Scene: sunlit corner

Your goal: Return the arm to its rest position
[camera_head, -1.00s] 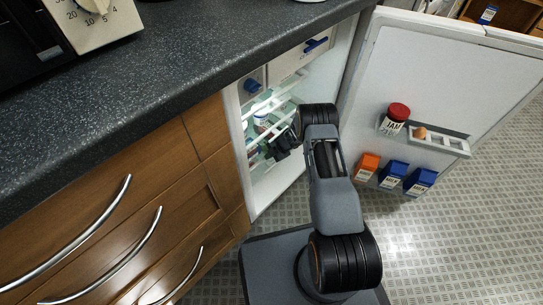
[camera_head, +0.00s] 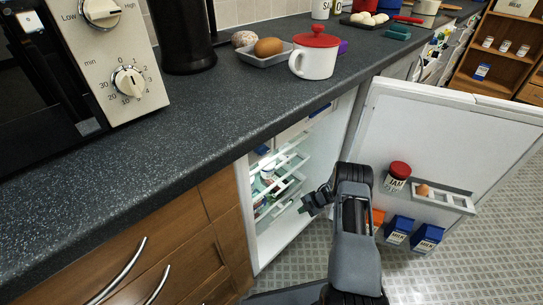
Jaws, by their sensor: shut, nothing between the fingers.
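My arm rises from the bottom of the view in front of the open fridge. My gripper (camera_head: 316,201) is at the left of the arm's upper end, just outside the fridge (camera_head: 290,235) opening. It is small and dark in the view, shut, with nothing held in it. The fridge's lit shelves (camera_head: 283,165) show behind and left of the gripper, with a few small items on them. The arm hides part of the fridge door's lower shelf and most of an orange carton (camera_head: 377,217).
The open fridge door (camera_head: 440,140) stands to the right, holding a jam jar (camera_head: 398,172), an egg (camera_head: 422,190) and blue milk cartons (camera_head: 428,237). Tiled floor is free at lower right.

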